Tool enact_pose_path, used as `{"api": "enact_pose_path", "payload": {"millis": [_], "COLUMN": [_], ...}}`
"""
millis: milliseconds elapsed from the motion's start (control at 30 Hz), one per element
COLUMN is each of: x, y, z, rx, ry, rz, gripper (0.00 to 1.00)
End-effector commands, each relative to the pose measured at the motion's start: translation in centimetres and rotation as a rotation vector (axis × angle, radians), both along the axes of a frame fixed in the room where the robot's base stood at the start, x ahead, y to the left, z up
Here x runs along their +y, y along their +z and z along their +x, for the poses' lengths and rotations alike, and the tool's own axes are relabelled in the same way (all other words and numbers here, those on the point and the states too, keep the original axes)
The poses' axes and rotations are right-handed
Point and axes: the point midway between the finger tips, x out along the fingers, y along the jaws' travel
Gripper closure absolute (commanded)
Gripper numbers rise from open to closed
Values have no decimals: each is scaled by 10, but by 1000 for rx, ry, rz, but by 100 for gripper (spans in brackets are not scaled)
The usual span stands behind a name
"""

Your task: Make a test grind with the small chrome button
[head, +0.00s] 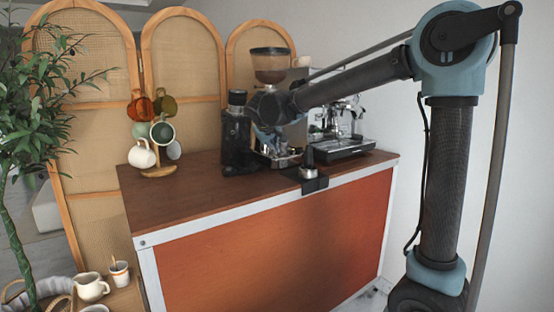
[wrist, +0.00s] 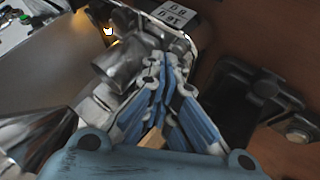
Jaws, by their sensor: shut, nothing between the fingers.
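In the head view, a grinder with a brown hopper (head: 270,63) stands at the back of the cart. Its lower body is largely hidden behind the end of my arm. In the wrist view, my gripper (wrist: 167,62) is shut and empty, its blue fingers together at the tips. The tips are close to a dark front with a white label or display (wrist: 172,14) and a small lit hand symbol (wrist: 108,31). A chrome cylinder (wrist: 120,66) is just left of the fingers. I cannot tell the small chrome button apart, nor whether the fingertips touch anything.
A black grinder (head: 236,145) stands left of my arm's end, and an espresso machine (head: 345,130) right of it. A tamper (head: 309,163) is at the cart's front edge. A mug tree (head: 158,171) stands left. The cart top (head: 185,195) is clear at front left.

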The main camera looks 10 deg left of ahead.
Motion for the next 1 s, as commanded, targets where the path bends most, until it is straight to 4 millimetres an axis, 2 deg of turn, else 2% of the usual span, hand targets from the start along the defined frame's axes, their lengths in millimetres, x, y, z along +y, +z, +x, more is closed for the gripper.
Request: {"api": "enact_pose_path", "payload": {"millis": [1000], "x": [0], "y": [-7], "z": [0], "rx": [0], "ry": [0], "rz": [0], "gripper": [100]}}
